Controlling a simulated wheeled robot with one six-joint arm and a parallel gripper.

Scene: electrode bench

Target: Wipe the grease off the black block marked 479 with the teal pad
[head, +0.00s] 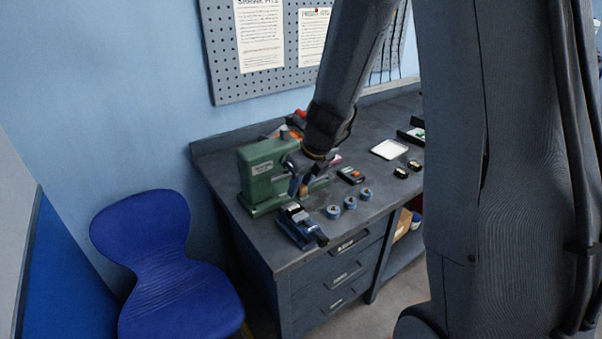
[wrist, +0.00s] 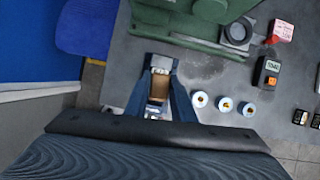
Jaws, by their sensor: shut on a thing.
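My gripper (head: 299,186) is above the blue vise (head: 297,226) near the bench's left front. In the wrist view its two dark blue fingers (wrist: 160,88) are shut on a brown, block-like thing (wrist: 158,90). No teal shows on it from here, so I cannot tell whether it is the teal pad. The vise's pale jaws show just beyond and below the held thing, and I cannot tell whether the two touch. Small black blocks (head: 401,172) (wrist: 300,117) with pale tops lie to the right. I cannot read 479 on any block, and no grease is clear.
A green machine (head: 263,170) stands behind the vise. Three blue rolls (head: 350,202) and a black meter (head: 351,175) lie right of the vise. A white tray (head: 389,149) lies farther back. A blue chair (head: 160,260) stands left of the bench.

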